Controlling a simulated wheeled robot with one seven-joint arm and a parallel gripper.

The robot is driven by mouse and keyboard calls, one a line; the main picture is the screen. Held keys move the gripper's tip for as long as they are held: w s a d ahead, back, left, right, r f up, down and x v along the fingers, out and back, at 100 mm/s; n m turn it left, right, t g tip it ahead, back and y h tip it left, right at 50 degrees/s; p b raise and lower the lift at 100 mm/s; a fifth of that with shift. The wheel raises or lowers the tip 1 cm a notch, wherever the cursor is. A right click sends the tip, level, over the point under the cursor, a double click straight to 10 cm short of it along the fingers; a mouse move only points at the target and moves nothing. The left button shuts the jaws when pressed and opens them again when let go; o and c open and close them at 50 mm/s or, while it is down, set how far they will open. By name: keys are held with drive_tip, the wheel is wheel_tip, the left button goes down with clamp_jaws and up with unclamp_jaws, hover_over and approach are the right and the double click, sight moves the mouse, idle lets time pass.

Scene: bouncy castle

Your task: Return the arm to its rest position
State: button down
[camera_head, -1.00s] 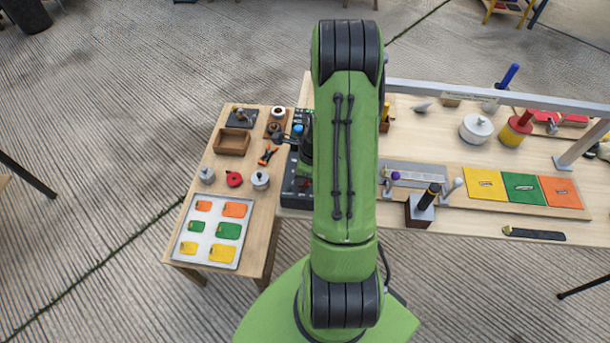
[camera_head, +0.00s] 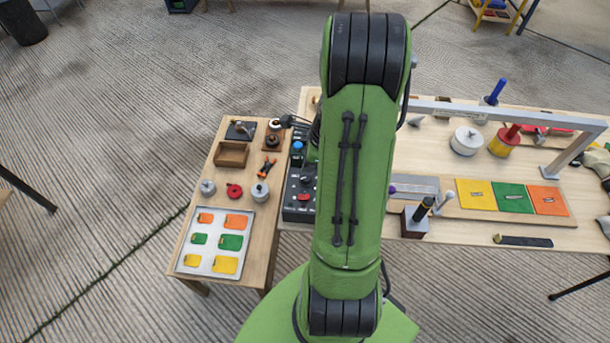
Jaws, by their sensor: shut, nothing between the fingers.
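My green arm (camera_head: 352,180) rises through the middle of the view, from my green base at the bottom to a black-banded joint at the top. The arm is bent, with its far part hidden behind the upper link. My gripper (camera_head: 287,121) shows only as a small dark tip left of the arm, above the left table's back right corner. It is shut and holds nothing that I can see.
A dark control box (camera_head: 299,195) with a blue knob stands just left of the arm. The left table (camera_head: 210,165) holds a tray of coloured tags (camera_head: 188,262) and weights. The right table (camera_head: 420,165) carries a grey rail (camera_head: 500,112), pots and coloured cards (camera_head: 513,198).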

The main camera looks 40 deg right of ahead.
drive_tip(key=shift+s+a+r, duration=0.1)
drive_tip(key=shift+r, duration=0.45)
drive_tip(key=a+r+n+h, duration=0.2)
drive_tip(key=a+r+n, duration=1.1)
drive_tip(key=s+a+r+n+t, duration=0.3)
drive_tip(key=s+a+r+n, duration=0.3)
drive_tip(key=n, duration=0.9)
drive_tip(key=s+a, duration=0.2)
drive_tip(key=s, duration=0.2)
drive_tip(key=shift+s+a, duration=0.2)
drive_tip(key=shift+s, duration=0.1)
